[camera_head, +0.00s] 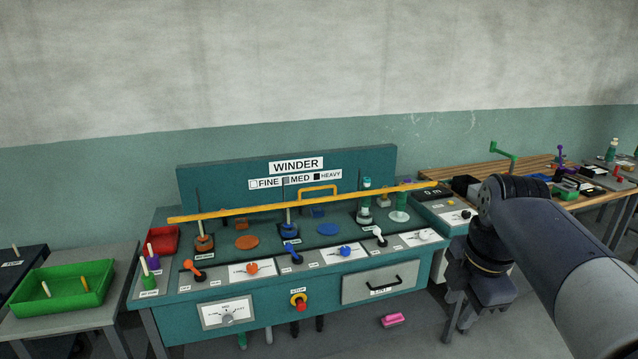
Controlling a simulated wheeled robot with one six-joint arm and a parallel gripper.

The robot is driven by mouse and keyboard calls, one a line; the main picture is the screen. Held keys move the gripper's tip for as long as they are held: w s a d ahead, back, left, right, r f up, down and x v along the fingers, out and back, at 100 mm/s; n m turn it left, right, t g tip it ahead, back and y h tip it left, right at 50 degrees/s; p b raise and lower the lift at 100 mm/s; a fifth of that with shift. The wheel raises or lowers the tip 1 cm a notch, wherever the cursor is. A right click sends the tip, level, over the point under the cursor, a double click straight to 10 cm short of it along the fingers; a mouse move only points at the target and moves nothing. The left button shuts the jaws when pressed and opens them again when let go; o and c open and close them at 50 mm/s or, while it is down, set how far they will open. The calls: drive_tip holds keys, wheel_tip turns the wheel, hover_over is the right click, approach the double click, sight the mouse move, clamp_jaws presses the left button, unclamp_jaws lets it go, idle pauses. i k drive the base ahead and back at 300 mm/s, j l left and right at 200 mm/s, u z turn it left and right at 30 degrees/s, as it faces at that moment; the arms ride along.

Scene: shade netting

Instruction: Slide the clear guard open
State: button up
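The winder machine (262,322) is a teal bench with a sloped front and a back panel. A yellow bar (240,211) runs across it above the deck. A yellow U-shaped handle (318,188) stands behind the bar, near the middle. The clear guard's panel is too transparent for me to make out its edges, and I cannot tell how far open it is. My gripper (482,292) is at the lower end of my dark arm, right of the winder and apart from the handle. Its fingers cannot be made out.
Orange, blue and white levers (290,254) line the winder's front, with a red-and-yellow stop button (299,301) and a drawer (383,284) below. A green tray (64,290) stands left. A cluttered wooden bench (520,167) is at right. A pink block (393,320) lies on the floor.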

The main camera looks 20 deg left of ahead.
sight(182, 218)
drive_tip(key=i+j+u, duration=0.15)
drive_tip(key=i+j, duration=1.65)
drive_tip(key=i, duration=0.15)
